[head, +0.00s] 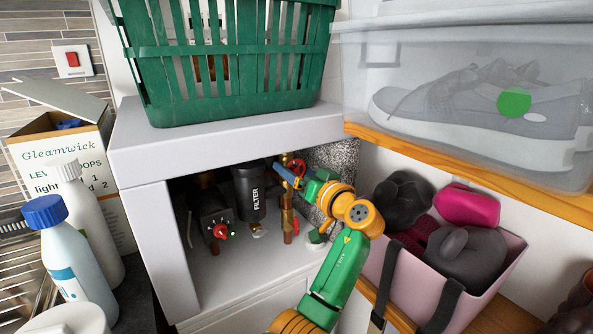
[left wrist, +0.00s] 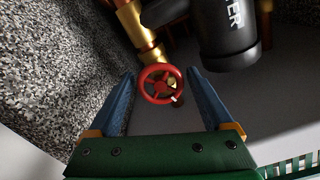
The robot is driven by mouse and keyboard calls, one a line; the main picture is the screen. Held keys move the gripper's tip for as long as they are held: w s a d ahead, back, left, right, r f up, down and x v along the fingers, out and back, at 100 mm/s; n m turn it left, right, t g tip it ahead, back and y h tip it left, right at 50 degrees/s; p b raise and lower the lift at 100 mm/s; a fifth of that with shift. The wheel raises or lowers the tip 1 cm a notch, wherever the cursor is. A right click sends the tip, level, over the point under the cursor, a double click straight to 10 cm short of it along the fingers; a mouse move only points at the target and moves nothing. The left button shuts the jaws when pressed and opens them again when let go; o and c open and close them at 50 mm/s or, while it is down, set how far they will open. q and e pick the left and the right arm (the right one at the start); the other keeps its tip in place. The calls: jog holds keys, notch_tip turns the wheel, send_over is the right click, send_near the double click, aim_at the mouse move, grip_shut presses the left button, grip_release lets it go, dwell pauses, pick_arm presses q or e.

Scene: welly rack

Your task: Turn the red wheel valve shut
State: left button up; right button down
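The red wheel valve (left wrist: 161,84) is a small spoked handwheel on a brass pipe (left wrist: 136,28). In the left wrist view it sits between the two blue fingers of my left gripper (left wrist: 160,75), with a visible gap on both sides. The fingers are open and hold nothing. Whether the fingertips reach past the rim is hard to tell. My right gripper is not in view.
A black filter housing (head: 248,192) stands left of the pipe; a dark box with a red knob (head: 220,231) is farther left. A second red handle (head: 296,222) shows lower. The white cupboard top (head: 225,139) bears a green basket (head: 230,60). A pink tote (head: 500,275) stands right.

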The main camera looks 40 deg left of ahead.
pick_arm(q)
jog(key=c, duration=1)
jog(key=shift+r+m+p, duration=0.2)
jog(key=shift+m+p, duration=0.2)
jog(key=shift+m, duration=0.4)
jog(key=shift+s+m+p, duration=0.1)
jog(key=shift+m+p, duration=0.2)
jog(key=shift+m, duration=0.7)
jog(key=shift+f, duration=0.1)
jog(key=o, duration=1.4)
jog(key=shift+a, duration=0.1)
jog(key=shift+c, duration=0.2)
jog(key=b+v, duration=0.2)
jog(key=v, duration=0.5)
jog(key=shift+b, duration=0.35)
